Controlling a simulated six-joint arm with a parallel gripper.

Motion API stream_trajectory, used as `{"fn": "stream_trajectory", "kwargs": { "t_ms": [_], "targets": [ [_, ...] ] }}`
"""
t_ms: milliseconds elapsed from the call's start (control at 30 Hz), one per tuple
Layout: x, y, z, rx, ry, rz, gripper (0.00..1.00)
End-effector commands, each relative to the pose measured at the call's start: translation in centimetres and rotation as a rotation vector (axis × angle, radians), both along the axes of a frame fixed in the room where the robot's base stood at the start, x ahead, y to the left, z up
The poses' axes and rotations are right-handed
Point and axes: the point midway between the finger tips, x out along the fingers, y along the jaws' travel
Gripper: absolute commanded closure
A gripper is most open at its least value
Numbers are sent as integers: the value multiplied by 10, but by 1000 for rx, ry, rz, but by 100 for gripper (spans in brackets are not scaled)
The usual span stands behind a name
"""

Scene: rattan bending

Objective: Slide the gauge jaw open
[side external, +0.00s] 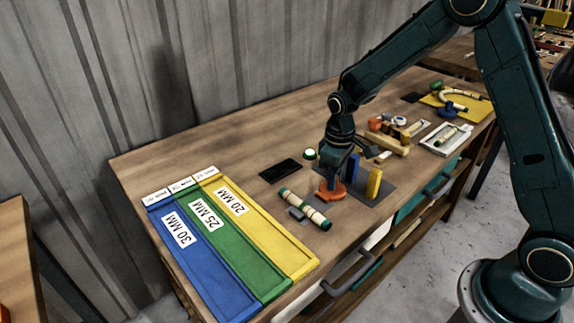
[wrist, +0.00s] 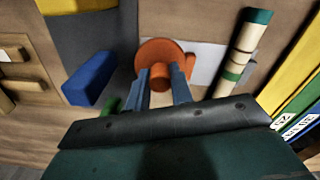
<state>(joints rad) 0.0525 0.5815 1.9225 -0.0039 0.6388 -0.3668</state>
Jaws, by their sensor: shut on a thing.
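An orange round piece with a knob, which looks like the gauge jaw (side external: 334,196), sits at the left end of a dark grey plate (side external: 372,200). It also shows in the wrist view (wrist: 150,48). My gripper (side external: 331,184) points down over it. In the wrist view the fingers of my gripper (wrist: 161,82) stand on either side of the orange knob and are shut on it. A blue block (wrist: 90,78) and a yellow block (side external: 374,182) stand on or beside the plate. My fingers partly hide the orange piece in the side view.
A rattan piece with green bands (side external: 304,209) lies left of my gripper, near the front edge. Blue (side external: 205,262), green (side external: 240,250) and yellow (side external: 268,235) trays lie farther left. A black pad (side external: 280,170) and green button (side external: 310,154) are behind. Wooden blocks (side external: 388,141) stand right.

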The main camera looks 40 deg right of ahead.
Motion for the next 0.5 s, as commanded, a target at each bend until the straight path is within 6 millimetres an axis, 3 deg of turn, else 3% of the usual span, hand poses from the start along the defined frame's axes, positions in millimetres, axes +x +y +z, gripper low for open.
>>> {"fn": "stream_trajectory", "kwargs": {
  "t_ms": [267, 300, 400, 500],
  "targets": [
    [0, -6, 0, -8, -2, -9, 100],
    [0, -7, 0, -8, -2, -9, 74],
    [0, -7, 0, -8, -2, -9, 56],
    [0, -6, 0, -6, -2, -7, 56]
  ]
}}
